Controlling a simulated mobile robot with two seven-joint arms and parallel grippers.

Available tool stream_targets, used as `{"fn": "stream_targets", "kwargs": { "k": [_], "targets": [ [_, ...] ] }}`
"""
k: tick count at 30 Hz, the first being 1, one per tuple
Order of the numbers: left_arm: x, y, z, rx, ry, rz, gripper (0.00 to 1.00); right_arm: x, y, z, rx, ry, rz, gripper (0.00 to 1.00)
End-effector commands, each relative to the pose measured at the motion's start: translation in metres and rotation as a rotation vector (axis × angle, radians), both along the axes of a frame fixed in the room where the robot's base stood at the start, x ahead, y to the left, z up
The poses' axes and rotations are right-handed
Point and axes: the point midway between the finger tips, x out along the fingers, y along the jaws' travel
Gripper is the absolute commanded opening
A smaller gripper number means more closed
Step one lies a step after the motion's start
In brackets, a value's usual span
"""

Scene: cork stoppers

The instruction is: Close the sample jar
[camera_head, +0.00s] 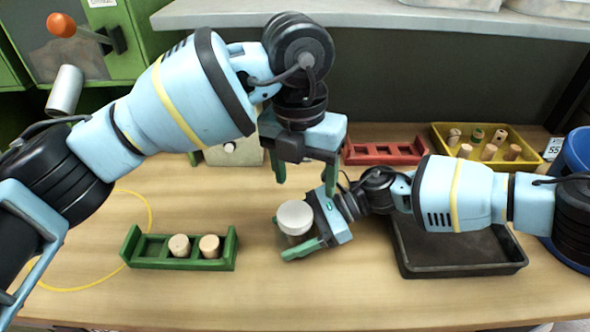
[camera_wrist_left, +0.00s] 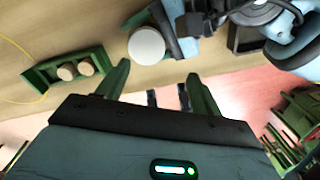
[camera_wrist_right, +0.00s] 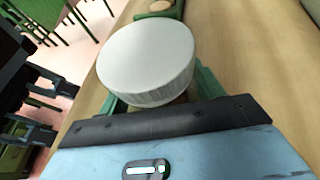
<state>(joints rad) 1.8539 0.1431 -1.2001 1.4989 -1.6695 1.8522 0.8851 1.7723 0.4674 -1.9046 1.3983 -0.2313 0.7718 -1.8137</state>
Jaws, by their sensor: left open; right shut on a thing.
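The sample jar (camera_head: 295,237) stands on or just above the table, with a wide white ribbed lid (camera_head: 294,216) on its top; whether the lid is seated fully I cannot tell. The lid fills the middle of the right wrist view (camera_wrist_right: 148,62) and hides most of the jar there. My right gripper (camera_head: 288,243) is shut around the jar below the lid, coming from the right. My left gripper (camera_head: 305,175) is open and empty, pointing down, behind and above the jar. In the left wrist view the lid (camera_wrist_left: 146,44) lies beyond its fingers, apart from them.
A green rack (camera_head: 133,248) holding two corks (camera_head: 179,246) stands left of the jar. A dark tray (camera_head: 460,268) lies right, under my right arm. A red rack (camera_head: 385,153), a yellow bin (camera_head: 530,160) with several stoppers and a blue bucket (camera_head: 577,150) stand behind. The front table is clear.

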Motion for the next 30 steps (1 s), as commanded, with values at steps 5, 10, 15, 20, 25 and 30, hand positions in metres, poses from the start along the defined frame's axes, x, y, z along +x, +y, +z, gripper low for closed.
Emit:
{"fn": "stream_targets", "kwargs": {
  "k": [5,10,15,20,25,30],
  "targets": [
    [0.005,0.014,-0.001,0.068,-0.023,0.045,0.66,0.0,0.0,0.0,0.0,0.0,0.0,0.03],
    [0.006,0.015,-0.001,0.074,-0.024,0.049,0.66,0.0,0.0,0.0,0.0,0.0,0.0,0.03],
    [0.005,0.015,-0.001,0.073,-0.024,0.048,0.66,0.0,0.0,0.0,0.0,0.0,0.0,0.03],
    [0.005,0.015,-0.01,0.074,-0.022,0.047,0.66,0.0,0.0,0.0,0.0,0.0,0.0,0.03],
    [0.005,0.015,-0.033,0.073,-0.022,0.047,0.66,0.0,0.0,0.0,0.0,0.0,0.0,0.03],
    [0.005,0.015,-0.058,0.073,-0.022,0.046,0.66,0.0,0.0,0.0,0.0,0.0,0.0,0.03]
  ]
}}
